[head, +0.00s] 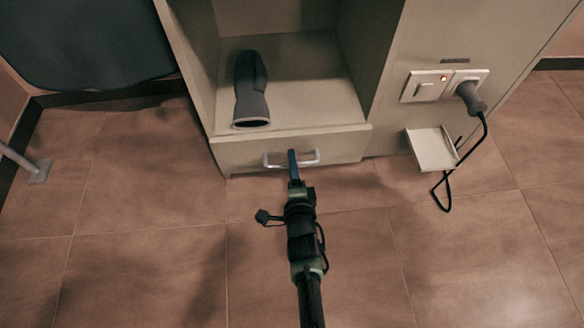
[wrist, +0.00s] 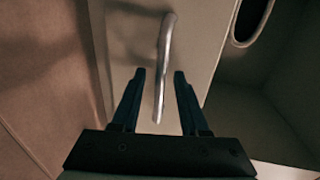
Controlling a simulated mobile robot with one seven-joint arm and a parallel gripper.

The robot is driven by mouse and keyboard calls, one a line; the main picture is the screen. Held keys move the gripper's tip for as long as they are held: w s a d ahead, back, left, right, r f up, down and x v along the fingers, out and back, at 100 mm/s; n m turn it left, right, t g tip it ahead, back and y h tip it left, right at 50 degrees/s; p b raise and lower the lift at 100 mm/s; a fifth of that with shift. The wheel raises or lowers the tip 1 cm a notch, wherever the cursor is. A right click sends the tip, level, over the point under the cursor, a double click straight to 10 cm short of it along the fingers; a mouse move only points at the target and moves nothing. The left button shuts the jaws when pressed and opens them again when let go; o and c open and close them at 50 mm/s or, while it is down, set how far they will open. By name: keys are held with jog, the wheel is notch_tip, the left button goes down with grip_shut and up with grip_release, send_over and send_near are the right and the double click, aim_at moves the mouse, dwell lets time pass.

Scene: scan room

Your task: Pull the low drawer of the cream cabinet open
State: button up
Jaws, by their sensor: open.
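The cream cabinet (head: 385,60) stands ahead, with an open shelf space above its low drawer (head: 240,153). The drawer front looks flush with the cabinet, so the drawer appears shut. Its pale metal bar handle (head: 308,161) runs across the front; in the wrist view the handle (wrist: 165,60) appears upright. My gripper (head: 292,155) is at the handle's middle in the head view. In the wrist view my gripper (wrist: 160,75) is open, with one finger on each side of the handle's lower part. I cannot tell whether either finger touches it.
A dark grey tapered object (head: 250,90) lies on the shelf above the drawer. To the right are a socket panel (head: 425,86) with a plug and black cable (head: 445,190), and a small cream tray (head: 432,150). The tiled floor before the drawer is clear except for my arm.

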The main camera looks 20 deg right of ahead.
jog(key=shift+w, duration=0.25)
grip_shut()
dwell(1.4)
